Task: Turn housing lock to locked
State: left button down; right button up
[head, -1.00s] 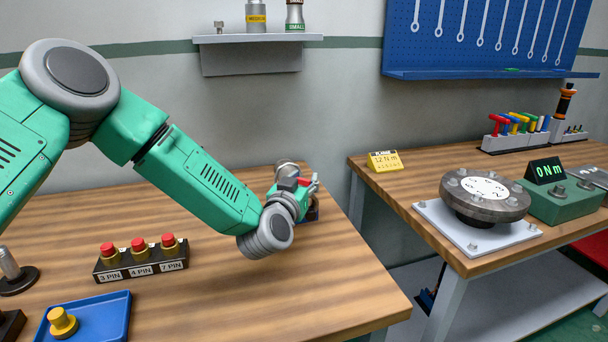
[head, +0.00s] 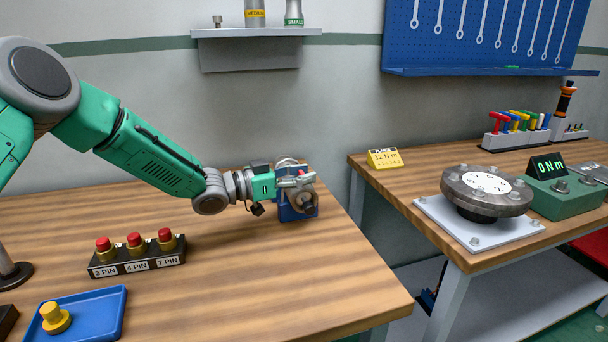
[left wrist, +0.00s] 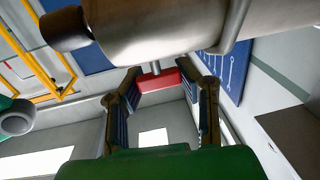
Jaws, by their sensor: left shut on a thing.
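The housing is a grey metal cylinder (head: 303,203) held in a blue vise (head: 287,213) at the right end of the left bench. It fills the top of the left wrist view (left wrist: 165,28). Its lock handle is a red block (left wrist: 159,82) on a short metal rod in the left wrist view. My left gripper (head: 296,181) reaches the housing from the left. Its two fingers (left wrist: 161,85) are on either side of the red handle and shut on it. In the head view the gripper hides most of the handle. My right gripper is out of view.
A block with red-topped 3, 4 and 7 PIN pieces (head: 137,257) stands on the left bench. A blue tray (head: 108,310) holds a yellow knob (head: 54,318). Beyond a gap, the right bench (head: 400,187) holds a flanged disc (head: 487,203) and a green torque unit (head: 560,203).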

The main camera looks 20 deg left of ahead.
pick_arm(q)
jog(key=shift+f+m+g+h, duration=0.2)
jog(key=shift+m+g+h, duration=0.25)
jog(key=shift+g, duration=0.25)
jog(key=shift+m+g, duration=0.25)
jog(key=shift+g, duration=0.05)
jog(key=c, duration=1.1)
grip_release()
jog(key=shift+a+r, duration=0.1)
jog(key=shift+a, duration=0.15)
